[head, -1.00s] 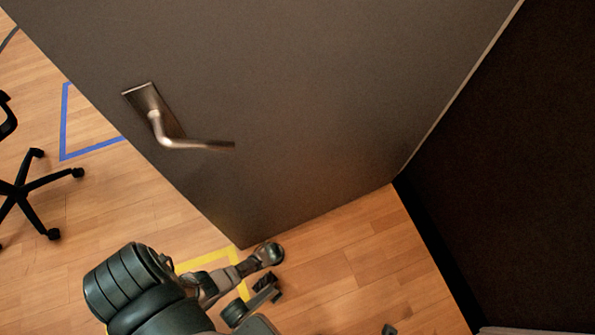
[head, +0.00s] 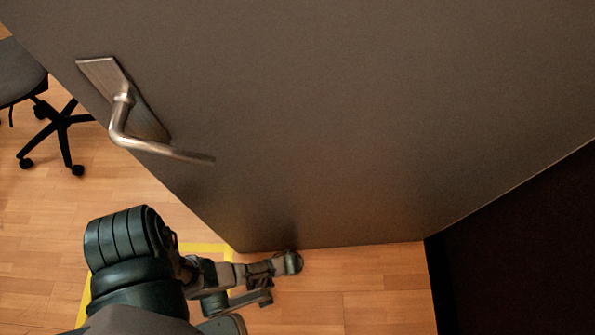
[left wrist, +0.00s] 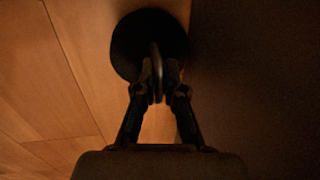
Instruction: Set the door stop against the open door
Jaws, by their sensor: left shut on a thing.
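The open door (head: 340,130) is a large grey-brown panel filling the upper middle of the head view. The door stop (head: 290,262) is a small dark round piece low at the door's bottom edge, a little right of its free corner. In the left wrist view the door stop (left wrist: 135,45) is a dark disc with a ring on top, close beside the dark door face on the right. My left gripper (head: 270,268) is shut on this ring; its fingers (left wrist: 160,88) flank it in the wrist view. Whether the stop touches the door is unclear. My right gripper is out of view.
A metal lever handle (head: 125,125) sticks out from the door on the left. A black office chair (head: 50,120) stands beyond it. Yellow tape (head: 210,246) marks the wood floor near my left arm. A dark wall (head: 520,260) is at right; the floor (head: 375,295) before the door is clear.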

